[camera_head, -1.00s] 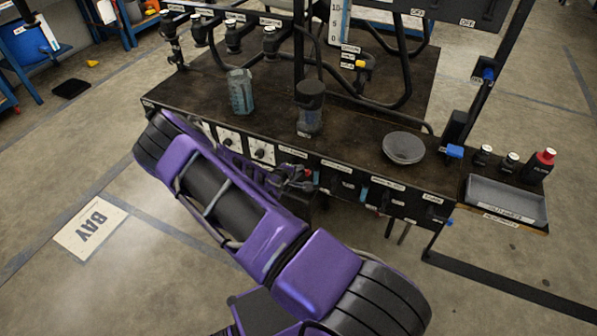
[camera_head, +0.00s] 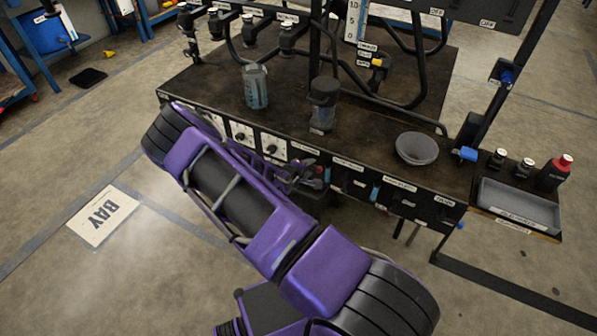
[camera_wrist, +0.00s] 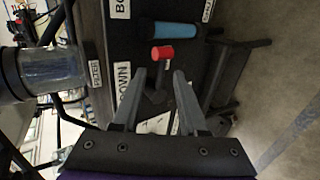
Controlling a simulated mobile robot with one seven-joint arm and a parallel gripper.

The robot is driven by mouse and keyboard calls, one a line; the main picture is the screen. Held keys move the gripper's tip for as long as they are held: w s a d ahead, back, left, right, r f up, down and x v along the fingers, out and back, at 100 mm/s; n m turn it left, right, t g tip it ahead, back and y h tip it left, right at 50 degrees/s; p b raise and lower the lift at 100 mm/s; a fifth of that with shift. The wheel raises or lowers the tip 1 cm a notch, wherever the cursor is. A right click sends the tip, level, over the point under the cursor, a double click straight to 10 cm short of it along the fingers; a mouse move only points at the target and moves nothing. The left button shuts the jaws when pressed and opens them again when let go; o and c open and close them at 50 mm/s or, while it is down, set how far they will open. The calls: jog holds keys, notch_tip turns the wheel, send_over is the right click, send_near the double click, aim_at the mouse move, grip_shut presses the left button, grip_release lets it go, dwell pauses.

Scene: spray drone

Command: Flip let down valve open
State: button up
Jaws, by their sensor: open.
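The wrist view shows a small valve lever with a red end (camera_wrist: 162,55) on the black front panel of the bench. A white label reading "DOWN" (camera_wrist: 122,80) is beside it, partly cut off. My gripper (camera_wrist: 160,76) is open, with one finger on each side of the lever's dark stem and the red end just beyond the fingertips. I cannot tell whether the fingers touch it. In the head view my gripper (camera_head: 308,178) is at the bench front, and my arm hides part of the panel.
A blue handle (camera_wrist: 177,43) sits close beside the red end. The bench (camera_head: 370,150) carries a clear beaker (camera_head: 256,88), a dark-topped container (camera_head: 322,105) and a grey bowl (camera_head: 416,149). A grey tray (camera_head: 518,205) with bottles is at the right. Floor in front is open.

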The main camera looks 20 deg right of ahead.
jog(key=p+v, duration=0.2)
jog(key=v, duration=1.4)
jog(key=shift+r, duration=0.1)
